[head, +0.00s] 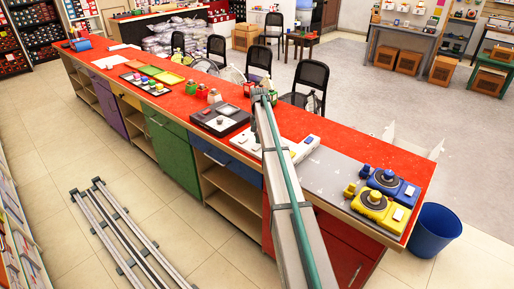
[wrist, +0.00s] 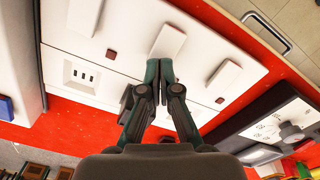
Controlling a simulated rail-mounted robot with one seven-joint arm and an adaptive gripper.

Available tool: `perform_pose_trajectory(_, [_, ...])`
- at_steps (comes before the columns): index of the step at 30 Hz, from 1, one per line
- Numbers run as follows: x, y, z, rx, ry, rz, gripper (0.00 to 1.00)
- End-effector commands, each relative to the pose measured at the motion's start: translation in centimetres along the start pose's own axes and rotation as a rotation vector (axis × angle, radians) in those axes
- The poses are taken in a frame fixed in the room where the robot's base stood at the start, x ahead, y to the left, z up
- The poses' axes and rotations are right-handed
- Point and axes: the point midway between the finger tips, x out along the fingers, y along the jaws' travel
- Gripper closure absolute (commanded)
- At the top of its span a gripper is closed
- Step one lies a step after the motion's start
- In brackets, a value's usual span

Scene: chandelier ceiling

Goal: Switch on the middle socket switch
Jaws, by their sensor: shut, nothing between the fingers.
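A white panel (wrist: 125,50) lies on the red counter and fills the middle of the wrist view. It carries three raised white rocker switches: a left one (wrist: 86,15), a middle one (wrist: 168,41) and a right one (wrist: 222,80). My gripper (wrist: 160,65) is shut and empty, with its fingertips at the near end of the middle rocker. Whether they touch it cannot be told. In the head view the panel (head: 244,140) is partly hidden behind my arm, and my gripper cannot be made out.
The panel has a slotted socket (wrist: 80,73) and small dark red squares (wrist: 110,54). A black-and-white device with a grey knob (wrist: 291,131) sits at right. In the head view, blue and yellow knobbed units (head: 374,201) stand at the counter's right end.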

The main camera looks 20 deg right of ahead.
Motion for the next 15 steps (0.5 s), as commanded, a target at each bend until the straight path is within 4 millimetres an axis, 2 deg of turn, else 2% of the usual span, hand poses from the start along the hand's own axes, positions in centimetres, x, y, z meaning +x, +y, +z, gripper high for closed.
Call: perform_pose_trajectory(15, [0.73, 0.0, 0.0, 0.0, 0.0, 0.0, 1.0])
